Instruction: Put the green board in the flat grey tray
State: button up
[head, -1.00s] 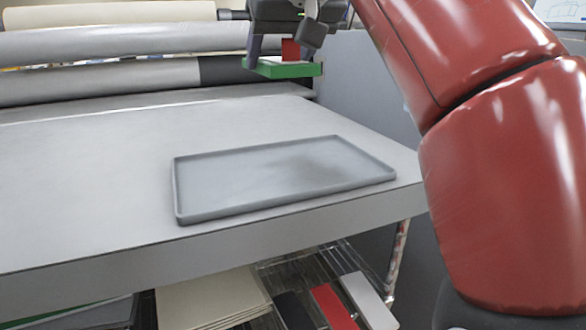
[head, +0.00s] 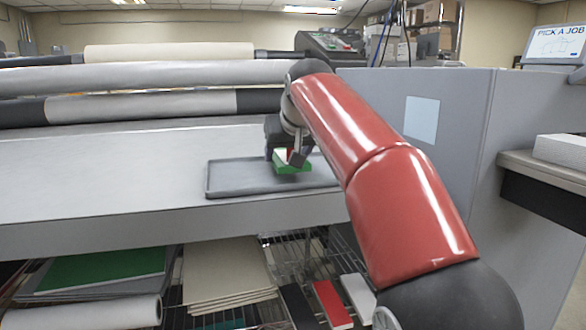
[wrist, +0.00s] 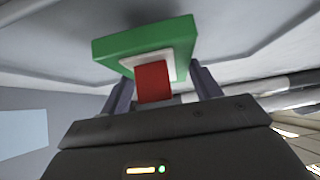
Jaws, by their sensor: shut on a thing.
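The flat grey tray (head: 222,181) lies on the grey table near its front edge in the head view, partly hidden by my arm. My gripper (head: 290,153) is low over the tray. The green board (head: 293,169) hangs below it, roughly level. In the wrist view the board (wrist: 145,38) has a white patch and a red block (wrist: 152,82) on it, and my gripper (wrist: 163,88) is shut on that block. A dark shadow shows on the tray beyond the board. I cannot tell whether the board touches the tray floor.
Rollers (head: 160,107) run along the back of the table. A tall grey cabinet (head: 455,130) stands to the right. A wire shelf below holds cream sheets (head: 225,275), a green sheet (head: 105,267) and small bars. The table left of the tray is clear.

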jog(key=shift+w+f+b, duration=0.1)
jog(key=shift+f+b, duration=0.35)
jog(key=shift+f, duration=0.75)
jog(key=o, duration=1.1)
jog(key=shift+r, duration=0.4)
jog(key=p+v, duration=0.1)
jog(key=v, duration=1)
jog(key=shift+s+d+r+p, duration=0.1)
jog(key=shift+s+r+p, duration=0.05)
jog(key=shift+s+p, duration=0.2)
jog(key=shift+d, duration=0.1)
jog(key=s+d+f+m+g, duration=0.1)
jog(key=s+d+f, duration=0.4)
jog(key=s+f, duration=0.4)
jog(key=s+d+f+m+g+h, duration=0.1)
jog(key=s+d+f, duration=0.4)
jog(key=s+f, duration=0.4)
jog(key=s+d+f+m+g+h, duration=0.1)
jog(key=s+d+f, duration=0.4)
jog(key=s+f, duration=0.4)
jog(key=shift+s+d+f, duration=0.1)
jog(key=shift+d+f, duration=0.05)
jog(key=shift+f, duration=1.4)
jog(key=shift+d+f, duration=0.1)
jog(key=shift+f, duration=1.45)
